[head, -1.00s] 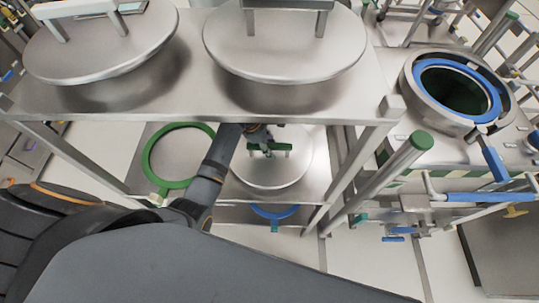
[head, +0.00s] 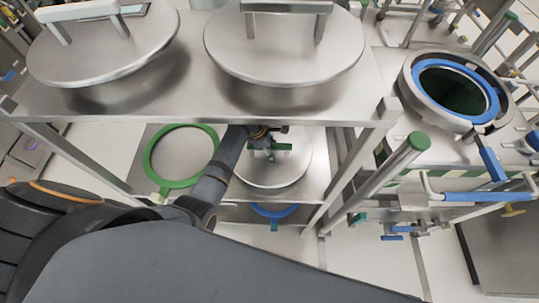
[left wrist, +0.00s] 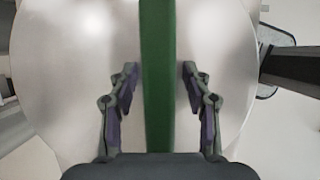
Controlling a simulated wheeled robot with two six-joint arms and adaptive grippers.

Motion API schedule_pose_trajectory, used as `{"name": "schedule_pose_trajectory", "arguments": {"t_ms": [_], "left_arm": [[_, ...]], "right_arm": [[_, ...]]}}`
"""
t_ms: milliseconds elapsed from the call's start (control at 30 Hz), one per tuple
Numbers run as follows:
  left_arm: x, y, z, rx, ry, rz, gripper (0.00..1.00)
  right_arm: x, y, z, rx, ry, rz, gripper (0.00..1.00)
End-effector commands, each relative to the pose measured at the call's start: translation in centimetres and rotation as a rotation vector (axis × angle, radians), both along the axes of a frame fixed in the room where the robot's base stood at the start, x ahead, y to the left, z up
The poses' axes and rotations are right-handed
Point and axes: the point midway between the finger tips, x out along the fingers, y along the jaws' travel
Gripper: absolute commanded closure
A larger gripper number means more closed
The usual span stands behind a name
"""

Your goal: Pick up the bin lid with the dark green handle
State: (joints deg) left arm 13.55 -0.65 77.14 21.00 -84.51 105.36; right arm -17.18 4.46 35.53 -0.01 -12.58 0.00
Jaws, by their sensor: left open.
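The bin lid (head: 290,172) is a round steel disc on the lower shelf, under the upper shelf's front edge. Its dark green handle (head: 285,148) is a bar across the middle. In the left wrist view the lid (left wrist: 85,60) fills most of the picture, and the handle (left wrist: 157,75) runs up the centre. My left gripper (head: 270,153) is at the handle in the head view. In the left wrist view its two fingers (left wrist: 158,88) are open, one on each side of the handle, with a gap on both sides. My right gripper is not in view.
Two large steel lids with pale handles, one at left (head: 100,55) and one at centre (head: 285,50), sit on the upper shelf (head: 200,105) above my arm. A green ring (head: 150,160) lies left of my arm. A blue-rimmed bin (head: 408,80) stands at right.

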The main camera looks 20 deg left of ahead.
Motion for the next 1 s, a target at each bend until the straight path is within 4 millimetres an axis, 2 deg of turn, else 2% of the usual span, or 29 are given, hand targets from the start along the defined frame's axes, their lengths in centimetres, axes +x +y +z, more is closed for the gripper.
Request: {"name": "schedule_pose_trajectory", "arguments": {"t_ms": [300,667,1000], "left_arm": [[0.02,0.01,-0.09,0.000,-0.001,0.000,0.51],[0.00,0.01,-0.10,0.000,0.000,0.000,1.00],[-0.02,0.01,-0.12,0.000,0.000,0.000,1.00]], "right_arm": [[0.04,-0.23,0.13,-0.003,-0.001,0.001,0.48],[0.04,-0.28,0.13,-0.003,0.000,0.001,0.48],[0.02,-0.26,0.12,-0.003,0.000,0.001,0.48]]}}
